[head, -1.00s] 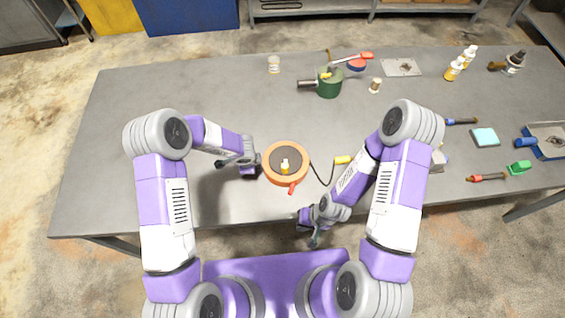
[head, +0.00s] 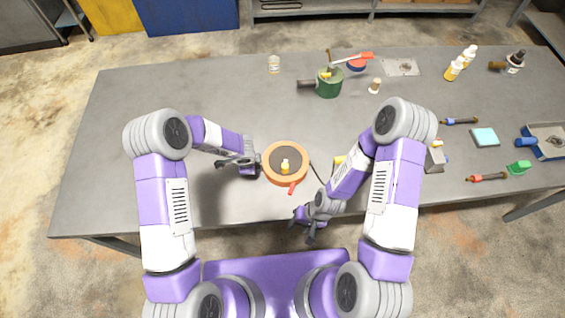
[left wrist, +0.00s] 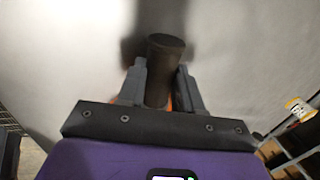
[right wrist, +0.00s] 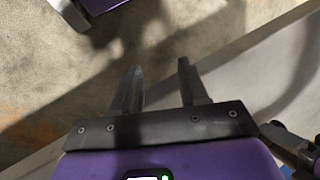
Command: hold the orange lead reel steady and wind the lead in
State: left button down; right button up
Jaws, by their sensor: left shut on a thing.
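The orange lead reel (head: 268,176) lies on the table with a dark top, a small yellow knob (head: 285,168) and a red piece (head: 292,188) at its front. A black lead (head: 316,172) runs from it to a yellow end (head: 339,160), partly hidden by my right arm. My left gripper (head: 255,162) is at the reel's left side. In the left wrist view its fingers close on a dark round grip (left wrist: 165,70), with orange behind. My right gripper (head: 310,236) is at the table's front edge, right and in front of the reel. Its fingers (right wrist: 160,88) are apart and empty.
A green pot-like part (head: 329,84) stands behind the reel. A grey block (head: 434,160), a teal pad (head: 485,137), a blue-edged tray (head: 548,143) and loose tools lie at right. The table's left part (head: 110,130) is clear.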

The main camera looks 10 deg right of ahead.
jog(key=shift+o, duration=0.4)
jog(key=a+g, duration=0.1)
jog(key=n+g, duration=0.1)
jog(key=a+g, duration=0.1)
jog(key=shift+w+a+r+n+h, duration=0.3)
jog(key=shift+a+r, duration=0.05)
jog(key=shift+r, duration=0.05)
notch_tip(320, 180, up, 16)
jog(key=n+t+h, duration=0.4)
jog(key=n, duration=0.3)
send_over(286, 165)
jog(key=shift+s+a+r, duration=0.1)
jog(key=shift+a+r, duration=0.05)
jog(key=shift+r, duration=0.05)
jog(key=shift+f, duration=4.4)
jog(key=c, duration=0.8)
